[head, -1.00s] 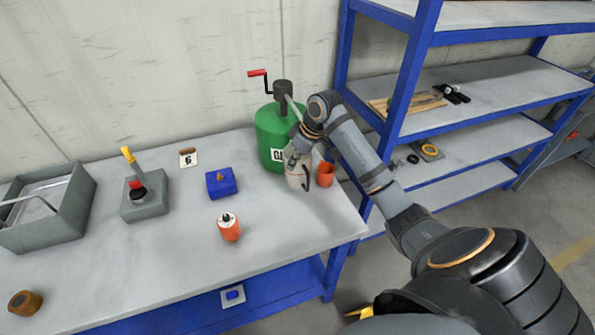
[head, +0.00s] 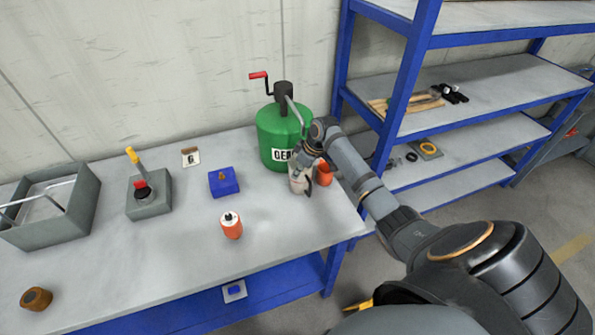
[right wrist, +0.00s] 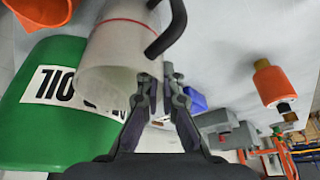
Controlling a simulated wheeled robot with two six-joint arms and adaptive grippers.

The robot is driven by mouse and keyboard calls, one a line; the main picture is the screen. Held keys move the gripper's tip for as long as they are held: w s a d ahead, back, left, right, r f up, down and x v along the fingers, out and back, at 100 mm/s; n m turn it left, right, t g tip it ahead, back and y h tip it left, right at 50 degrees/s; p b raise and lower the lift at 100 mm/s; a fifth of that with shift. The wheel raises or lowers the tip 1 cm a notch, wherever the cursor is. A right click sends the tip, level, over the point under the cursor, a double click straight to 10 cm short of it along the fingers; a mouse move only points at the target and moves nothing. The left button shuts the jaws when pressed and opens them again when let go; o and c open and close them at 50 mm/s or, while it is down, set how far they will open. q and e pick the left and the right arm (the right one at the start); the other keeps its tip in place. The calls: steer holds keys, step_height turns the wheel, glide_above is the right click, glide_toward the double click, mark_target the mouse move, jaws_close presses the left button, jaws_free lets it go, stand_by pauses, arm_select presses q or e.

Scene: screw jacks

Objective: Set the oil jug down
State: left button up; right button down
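The oil jug (head: 299,182) is a pale, whitish vessel at the right end of the workbench (head: 120,255), in front of the green oil drum (head: 283,125). It looks upright; whether its base touches the bench is hard to tell. My right gripper (head: 306,163) is at the jug's upper part, which it partly hides. In the right wrist view the pale jug body (right wrist: 115,55) and its dark curved handle (right wrist: 168,32) show just past the fingertips (right wrist: 157,76). The fingers are close together and appear shut on the jug; the exact contact is hidden. My left gripper is not in view.
An orange cup (head: 324,174) stands close right of the jug. A blue block (head: 223,183), an orange cylinder (head: 231,227), a grey jack (head: 148,197) and a grey bin (head: 50,235) stand further left. A blue-framed shelf (head: 405,90) is right. Bare bench lies left of the jug.

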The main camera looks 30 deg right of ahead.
steer(key=c, duration=1.5)
jaws_free()
steer(key=shift+f, duration=0.1)
steer(key=b+v, duration=0.3)
steer(key=v, duration=0.9)
